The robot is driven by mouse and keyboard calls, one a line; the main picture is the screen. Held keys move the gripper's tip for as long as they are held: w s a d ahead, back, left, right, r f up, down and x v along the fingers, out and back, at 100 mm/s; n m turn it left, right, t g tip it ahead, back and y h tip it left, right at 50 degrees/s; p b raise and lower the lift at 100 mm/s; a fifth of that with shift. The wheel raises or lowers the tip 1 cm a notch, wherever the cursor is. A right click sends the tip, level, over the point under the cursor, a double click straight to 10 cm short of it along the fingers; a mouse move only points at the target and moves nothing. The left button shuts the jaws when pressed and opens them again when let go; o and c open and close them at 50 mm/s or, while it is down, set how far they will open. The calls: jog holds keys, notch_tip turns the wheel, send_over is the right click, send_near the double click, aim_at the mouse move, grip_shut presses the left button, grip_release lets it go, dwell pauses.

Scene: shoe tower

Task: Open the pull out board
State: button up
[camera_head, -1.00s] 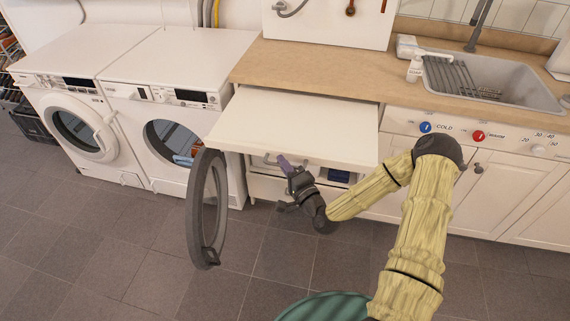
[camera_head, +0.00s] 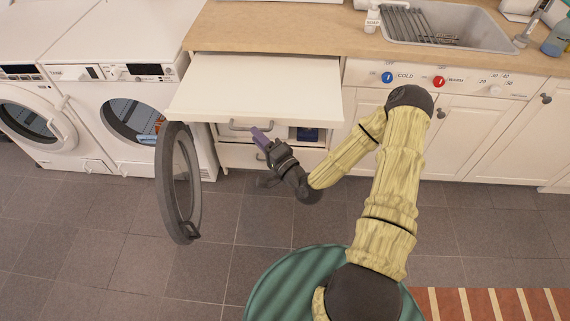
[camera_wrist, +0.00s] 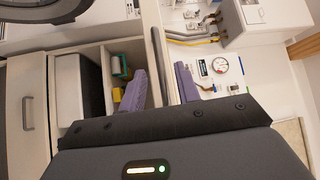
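The white pull out board (camera_head: 265,88) juts out from under the wooden worktop, with its flat top bare. My gripper (camera_head: 262,138) is just below and in front of the board's front edge, near a grey handle (camera_head: 240,127) under it. One purple finger shows there; the other is hard to make out. In the wrist view my purple fingers (camera_wrist: 160,87) stand apart, with a white edge strip between them in the picture. I cannot tell whether they touch it. Nothing is seen gripped.
A round washer door (camera_head: 180,185) hangs open left of my gripper. Two white washing machines (camera_head: 115,75) stand at left. The worktop (camera_head: 270,25) has a sink (camera_head: 440,20) at right. An open compartment (camera_wrist: 122,75) holds small green and yellow things.

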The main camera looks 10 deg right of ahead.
jog(key=p+v, duration=0.1)
jog(key=v, duration=1.1)
jog(key=shift+s+d+f+p, duration=0.2)
jog(key=shift+s+d+p, duration=0.05)
jog(key=shift+p, duration=0.1)
